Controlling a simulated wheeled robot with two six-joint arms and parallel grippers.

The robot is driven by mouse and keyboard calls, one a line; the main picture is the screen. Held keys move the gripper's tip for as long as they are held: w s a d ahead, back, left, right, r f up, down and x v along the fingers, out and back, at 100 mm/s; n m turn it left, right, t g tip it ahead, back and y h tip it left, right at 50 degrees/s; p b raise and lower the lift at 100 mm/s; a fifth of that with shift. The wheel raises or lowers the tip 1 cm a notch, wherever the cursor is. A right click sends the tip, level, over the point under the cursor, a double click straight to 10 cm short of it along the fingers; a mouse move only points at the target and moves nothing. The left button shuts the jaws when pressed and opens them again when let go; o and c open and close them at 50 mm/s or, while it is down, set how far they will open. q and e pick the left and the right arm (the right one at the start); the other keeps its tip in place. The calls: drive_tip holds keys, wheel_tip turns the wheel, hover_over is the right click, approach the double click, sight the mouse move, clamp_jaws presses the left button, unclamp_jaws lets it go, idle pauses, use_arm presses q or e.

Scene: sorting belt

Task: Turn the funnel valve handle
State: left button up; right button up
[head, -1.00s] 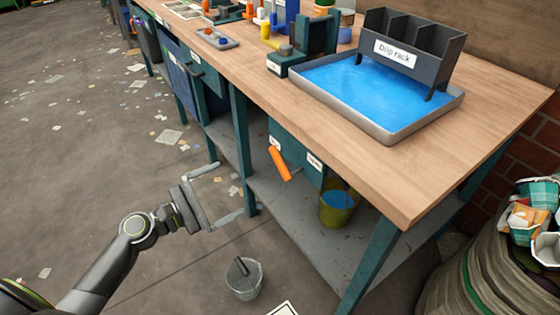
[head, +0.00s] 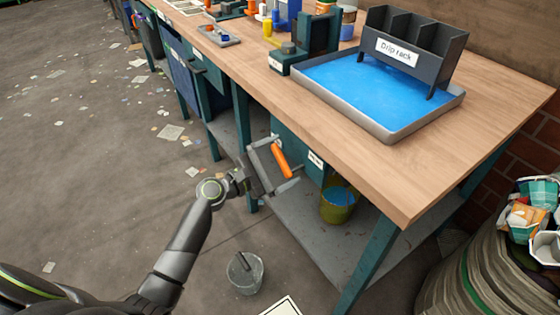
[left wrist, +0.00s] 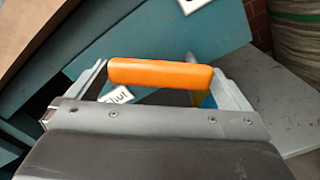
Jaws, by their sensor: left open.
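The orange valve handle (head: 281,157) sits under the bench's front edge, on the teal panel (head: 288,142). My left gripper (head: 288,161) is open, with its two fingers on either side of the handle. In the left wrist view the handle (left wrist: 160,74) spans the gap between the fingertips. I cannot tell whether either finger touches it. A white label reading "Shut" (left wrist: 117,95) shows just below the handle in that view. The funnel itself is not clearly visible. My right gripper is not in view.
A yellow bucket with blue contents (head: 338,204) stands on the lower shelf. A grey bucket (head: 245,272) is on the floor below my left arm. A blue-filled tray (head: 393,135) with the drip rack (head: 415,48) is on the bench (head: 480,120). Teal legs flank the shelf.

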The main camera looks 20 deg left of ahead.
use_arm(q)
drive_tip(key=c, duration=1.2)
